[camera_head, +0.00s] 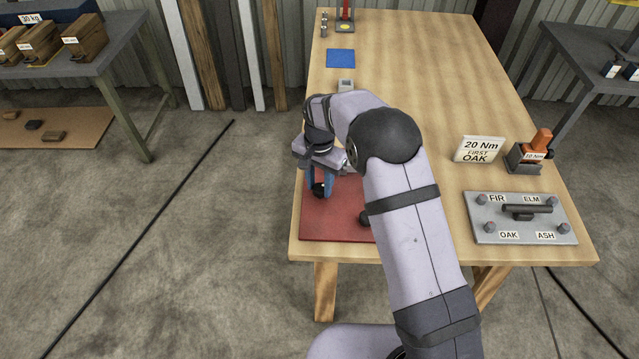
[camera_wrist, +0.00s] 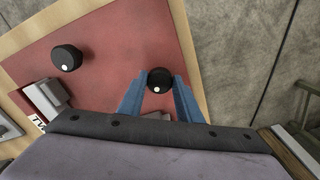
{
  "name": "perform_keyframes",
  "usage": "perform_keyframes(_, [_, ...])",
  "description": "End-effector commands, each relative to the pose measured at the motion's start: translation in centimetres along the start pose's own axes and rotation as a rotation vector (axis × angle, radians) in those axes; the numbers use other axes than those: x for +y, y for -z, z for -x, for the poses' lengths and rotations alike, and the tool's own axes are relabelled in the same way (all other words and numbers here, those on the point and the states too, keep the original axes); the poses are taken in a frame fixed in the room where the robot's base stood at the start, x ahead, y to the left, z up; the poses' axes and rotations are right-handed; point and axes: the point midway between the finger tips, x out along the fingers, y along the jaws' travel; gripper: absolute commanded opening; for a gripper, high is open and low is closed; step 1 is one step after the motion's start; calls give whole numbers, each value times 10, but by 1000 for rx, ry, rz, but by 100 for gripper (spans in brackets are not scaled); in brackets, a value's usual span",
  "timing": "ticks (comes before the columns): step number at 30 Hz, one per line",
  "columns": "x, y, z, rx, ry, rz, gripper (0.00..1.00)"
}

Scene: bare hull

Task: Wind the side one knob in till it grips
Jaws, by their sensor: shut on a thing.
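My gripper (camera_wrist: 159,91) has blue fingers and is shut on a black round knob (camera_wrist: 160,78) with a white dot, over the red mat. In the head view my gripper (camera_head: 320,186) and the held knob (camera_head: 319,190) show at the left part of the red mat (camera_head: 330,222). A second black knob (camera_wrist: 66,58) with a white dot stands apart at the upper left of the wrist view. It is partly hidden by my arm in the head view (camera_head: 364,217). A grey block (camera_wrist: 45,97) sits below that second knob, near a partly hidden label reading "TW" (camera_wrist: 38,124). No readable "one" label shows.
A grey plate (camera_head: 485,232) marked FIR, ELM, OAK and ASH lies on the right of the wooden table (camera_head: 430,70). Behind it stand a "20 Nm FIRST OAK" sign (camera_head: 479,149) and an orange-topped tool (camera_head: 538,143). A blue square (camera_head: 341,58) lies farther back.

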Motion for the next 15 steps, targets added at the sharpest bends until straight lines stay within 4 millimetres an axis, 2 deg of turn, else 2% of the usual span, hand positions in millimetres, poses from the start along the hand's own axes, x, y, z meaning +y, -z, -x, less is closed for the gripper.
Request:
perform_keyframes(11, [-1, 2, 2, 4, 4, -6, 9])
perform_keyframes(12, [-1, 2, 2, 4, 4, -6, 41])
perform_keyframes(13, [-1, 2, 2, 4, 4, -6, 48])
perform_keyframes(15, [-1, 1, 1, 3, 3, -5, 50])
